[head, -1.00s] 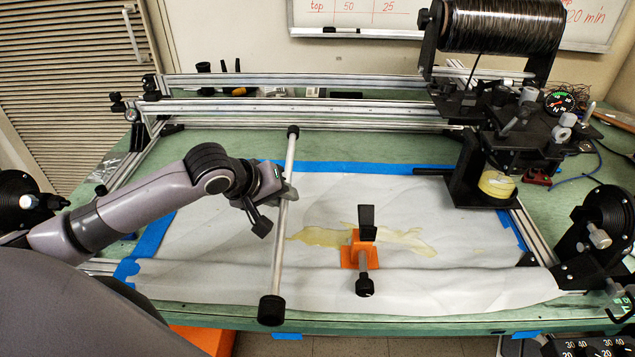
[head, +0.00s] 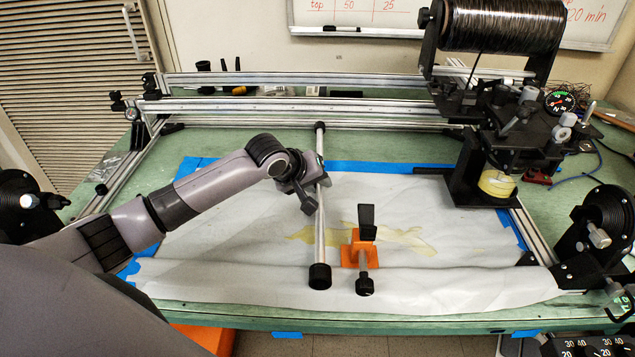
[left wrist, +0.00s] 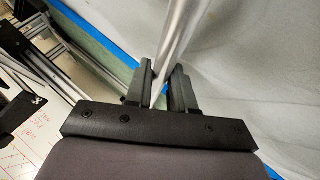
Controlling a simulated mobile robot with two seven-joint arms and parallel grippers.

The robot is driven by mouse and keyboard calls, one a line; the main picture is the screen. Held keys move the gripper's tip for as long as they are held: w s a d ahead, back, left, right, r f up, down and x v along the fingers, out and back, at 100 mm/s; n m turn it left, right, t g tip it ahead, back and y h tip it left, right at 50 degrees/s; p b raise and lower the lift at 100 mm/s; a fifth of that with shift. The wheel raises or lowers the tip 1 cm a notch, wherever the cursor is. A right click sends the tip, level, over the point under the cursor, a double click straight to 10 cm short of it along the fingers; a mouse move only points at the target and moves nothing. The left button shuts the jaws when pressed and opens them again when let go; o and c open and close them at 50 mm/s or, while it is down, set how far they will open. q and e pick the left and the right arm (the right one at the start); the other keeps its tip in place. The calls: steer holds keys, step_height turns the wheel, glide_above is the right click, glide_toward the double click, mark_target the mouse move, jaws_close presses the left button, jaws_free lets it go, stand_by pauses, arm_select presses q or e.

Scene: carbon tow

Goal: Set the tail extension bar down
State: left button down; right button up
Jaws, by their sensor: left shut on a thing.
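The tail extension bar (head: 321,225) is a silver rod with black end caps. It stretches from near the back rail toward the front of the white sheet, just left of the orange stand. My left gripper (head: 312,190) is shut on the bar around its middle. In the left wrist view the silver bar (left wrist: 181,45) runs between the two dark fingers of my left gripper (left wrist: 162,80). I cannot tell whether the bar touches the sheet. My right gripper is not in view.
An orange stand with a black clamp (head: 362,245) stands close to the right of the bar. The white sheet (head: 220,230) has yellowish stains and blue tape edges. Aluminium rails (head: 300,107) cross the back. The black spool machine (head: 500,130) stands at right.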

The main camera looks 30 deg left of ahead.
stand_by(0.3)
arm_select(q)
steer(key=shift+f, duration=0.45)
steer(key=c, duration=1)
jaws_free()
steer(key=shift+o, duration=0.2)
steer(key=shift+r, duration=0.3)
steer(key=shift+s+a+r, duration=0.1)
steer(key=shift+s+r, duration=0.1)
steer(key=shift+r, duration=0.15)
steer(key=p+v, duration=0.1)
steer(key=v, duration=1)
steer(key=shift+s+r, duration=0.15)
steer(key=shift+r, duration=0.05)
